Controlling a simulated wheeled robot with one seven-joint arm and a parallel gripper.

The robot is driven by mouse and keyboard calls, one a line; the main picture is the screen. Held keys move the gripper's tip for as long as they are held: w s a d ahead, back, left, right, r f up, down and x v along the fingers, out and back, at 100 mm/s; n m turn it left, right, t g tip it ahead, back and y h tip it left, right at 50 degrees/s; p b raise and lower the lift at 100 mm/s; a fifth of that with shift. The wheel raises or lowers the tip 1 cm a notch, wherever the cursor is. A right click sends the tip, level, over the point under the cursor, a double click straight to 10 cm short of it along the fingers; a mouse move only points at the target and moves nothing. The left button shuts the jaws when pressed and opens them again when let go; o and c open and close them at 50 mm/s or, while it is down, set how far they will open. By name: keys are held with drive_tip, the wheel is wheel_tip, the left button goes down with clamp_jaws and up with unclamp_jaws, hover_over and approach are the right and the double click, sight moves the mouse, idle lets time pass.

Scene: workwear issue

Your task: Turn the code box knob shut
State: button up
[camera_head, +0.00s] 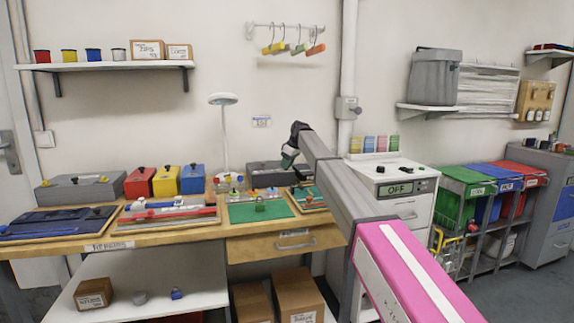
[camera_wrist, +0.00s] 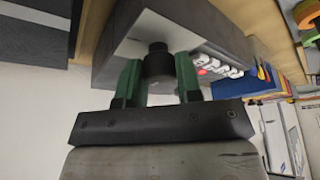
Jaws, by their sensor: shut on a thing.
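The code box (camera_wrist: 222,38) is a grey box with white keys and one red key on its face, seen at an angle in the wrist view. Its black round knob (camera_wrist: 157,63) stands out from a pale panel. My gripper (camera_wrist: 158,72) is shut on the knob, with one green finger on each side of it. In the head view, my gripper (camera_head: 288,159) is at the dark grey code box (camera_head: 262,177) at the back of the bench. My arm hides part of that area, and the knob is not clear there.
A white lamp (camera_head: 223,99) stands left of the code box. Red, yellow and blue boxes (camera_head: 165,180) stand further left. A green mat (camera_head: 262,211) with small items lies in front. A white cabinet (camera_head: 408,208) stands to the right of my arm.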

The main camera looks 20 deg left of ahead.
drive_tip(key=o, duration=0.9)
drive_tip(key=v, duration=1)
drive_tip(key=shift+d+r, duration=0.2)
drive_tip(key=shift+r, duration=0.1)
drive_tip(key=shift+s, duration=0.1)
